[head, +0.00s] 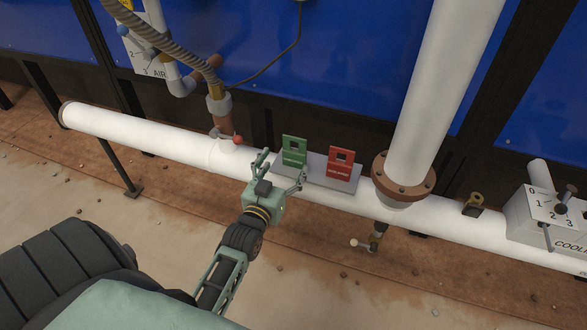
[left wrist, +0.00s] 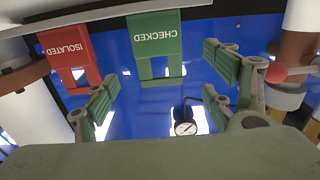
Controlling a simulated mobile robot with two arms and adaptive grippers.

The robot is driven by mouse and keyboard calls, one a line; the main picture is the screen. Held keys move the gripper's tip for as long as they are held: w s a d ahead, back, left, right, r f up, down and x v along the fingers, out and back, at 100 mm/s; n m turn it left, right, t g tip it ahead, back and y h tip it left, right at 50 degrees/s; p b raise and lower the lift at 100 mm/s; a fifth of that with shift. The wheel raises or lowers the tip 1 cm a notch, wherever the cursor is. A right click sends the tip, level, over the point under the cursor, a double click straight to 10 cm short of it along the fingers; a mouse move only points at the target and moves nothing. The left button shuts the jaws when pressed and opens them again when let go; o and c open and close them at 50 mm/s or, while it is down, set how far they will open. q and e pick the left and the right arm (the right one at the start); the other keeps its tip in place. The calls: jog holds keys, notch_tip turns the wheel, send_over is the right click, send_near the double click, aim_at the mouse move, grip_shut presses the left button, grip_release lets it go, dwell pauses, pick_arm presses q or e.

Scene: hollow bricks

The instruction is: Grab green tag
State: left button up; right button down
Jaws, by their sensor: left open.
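The green tag (head: 294,151) stands upright on a small grey plate (head: 314,172) by the white pipe. In the left wrist view the green tag (left wrist: 156,45) reads CHECKED and shows upside down between my open fingers, beyond their tips. The red tag (head: 340,164) is just right of it in the head view; in the left wrist view it (left wrist: 70,55) reads ISOLATED. My left gripper (head: 282,172) is open and empty, just in front of the green tag and apart from it as far as I can tell. My right gripper is not in view.
A white horizontal pipe (head: 150,138) runs behind and below my gripper. A red-knobbed valve (head: 238,140) is close on the left. A thick vertical pipe with a brown flange (head: 403,178) stands right of the tags. A control box (head: 545,215) is at far right.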

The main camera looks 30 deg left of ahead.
aim_at(294, 151)
pick_arm(q)
jog(key=x, duration=0.2)
jog(key=b+x, duration=0.1)
jog(key=x, duration=0.4)
jog(key=shift+d+r, duration=0.1)
jog(key=shift+r, duration=0.2)
jog(key=shift+w, duration=0.5)
jog(key=c, duration=1.3)
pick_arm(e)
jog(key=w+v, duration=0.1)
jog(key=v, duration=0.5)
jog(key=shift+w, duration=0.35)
